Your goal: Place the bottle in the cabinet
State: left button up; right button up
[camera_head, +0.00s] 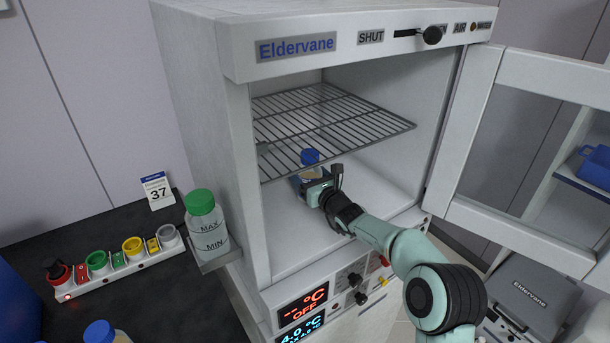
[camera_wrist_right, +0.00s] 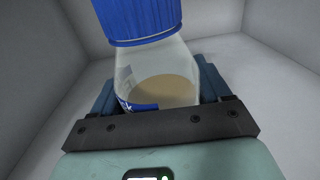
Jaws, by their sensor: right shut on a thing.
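The bottle, clear with a blue cap and tan contents, shows in the head view (camera_head: 310,157) inside the open cabinet (camera_head: 240,160), below the wire shelf. In the right wrist view the bottle (camera_wrist_right: 165,85) stands close between the fingers, its cap cut off by the top edge. My right gripper (camera_head: 314,180) reaches in through the cabinet's front and is shut on the bottle. The gripper hides the bottle's lower part, so I cannot tell whether it touches the cabinet floor. The cabinet door (camera_head: 520,150) is swung open to the right. My left gripper is not in view.
The wire shelf (camera_head: 330,122) lies just above the gripper. A green-capped bottle (camera_head: 206,225) sits on a bracket at the cabinet's left side. A dark bench (camera_head: 130,270) at left holds a row of coloured controls (camera_head: 115,265). The cabinet floor around the gripper is clear.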

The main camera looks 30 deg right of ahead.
jog(key=shift+s+d+r, duration=0.1)
jog(key=shift+s+r, duration=0.2)
jog(key=shift+s, duration=0.35)
jog(key=shift+w+a+f, duration=0.2)
jog(key=shift+w+f, duration=0.05)
jog(key=shift+w, duration=0.1)
jog(key=o, duration=1.5)
jog(key=shift+w+f, duration=0.15)
jog(key=shift+o, duration=0.6)
jog(key=shift+s+d, duration=0.1)
jog(key=shift+s, duration=0.15)
jog(key=shift+r, duration=0.3)
jog(key=shift+s+f, duration=0.1)
jog(key=shift+s, duration=0.2)
jog(key=s+b, duration=0.2)
jog(key=s, duration=0.8)
jog(key=shift+s+d+b, duration=0.1)
jog(key=shift+s+b, duration=0.15)
jog(key=shift+b, duration=0.05)
jog(key=shift+s, duration=0.4)
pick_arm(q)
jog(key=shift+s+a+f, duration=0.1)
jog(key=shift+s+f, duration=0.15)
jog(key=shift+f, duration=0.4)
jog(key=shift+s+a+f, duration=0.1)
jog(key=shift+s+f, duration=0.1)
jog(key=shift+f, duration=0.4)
